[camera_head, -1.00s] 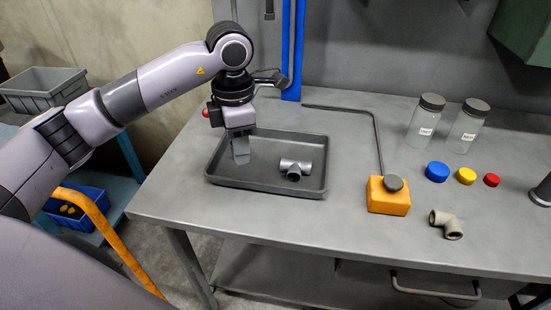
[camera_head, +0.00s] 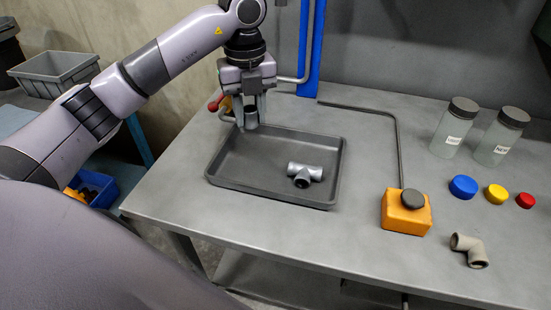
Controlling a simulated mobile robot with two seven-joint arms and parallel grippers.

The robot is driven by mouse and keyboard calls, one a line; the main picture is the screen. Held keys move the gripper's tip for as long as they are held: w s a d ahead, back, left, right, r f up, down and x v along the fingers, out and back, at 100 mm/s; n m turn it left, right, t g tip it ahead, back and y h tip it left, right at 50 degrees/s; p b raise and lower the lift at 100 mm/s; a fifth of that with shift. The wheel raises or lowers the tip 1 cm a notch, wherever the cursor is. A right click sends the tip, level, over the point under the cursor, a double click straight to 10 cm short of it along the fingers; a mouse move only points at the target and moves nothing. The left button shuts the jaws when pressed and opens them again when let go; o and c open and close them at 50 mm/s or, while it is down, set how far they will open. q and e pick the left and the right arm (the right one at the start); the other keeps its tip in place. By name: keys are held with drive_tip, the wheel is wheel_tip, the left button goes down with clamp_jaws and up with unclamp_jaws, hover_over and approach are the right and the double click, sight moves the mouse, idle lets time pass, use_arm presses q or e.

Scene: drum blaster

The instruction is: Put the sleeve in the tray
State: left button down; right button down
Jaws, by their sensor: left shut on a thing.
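My left gripper (camera_head: 248,108) hangs fingers-down above the back left corner of the dark grey tray (camera_head: 335,178). It is shut on a small grey cylindrical piece, seemingly the sleeve (camera_head: 251,119), partly hidden between the fingers. Whether the piece touches the tray's rim I cannot tell. A grey tee pipe fitting (camera_head: 304,174) lies in the right part of the tray. The rest of the tray floor is bare. My right gripper is not in view.
Right of the tray stands an orange block with a dark knob (camera_head: 406,211), with a thin bent rod behind it.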

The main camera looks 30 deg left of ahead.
sight(253, 160)
use_arm(q)
wheel_tip(253, 160, down, 10)
drive_tip(key=shift+r+b, duration=0.25)
drive_tip(key=shift+b, duration=0.05)
drive_tip(key=shift+f, duration=0.15)
drive_tip(key=c, duration=0.8)
unclamp_jaws()
wheel_tip(253, 160, up, 12)
drive_tip(key=shift+r+p, duration=0.15)
drive_tip(key=shift+p, duration=0.6)
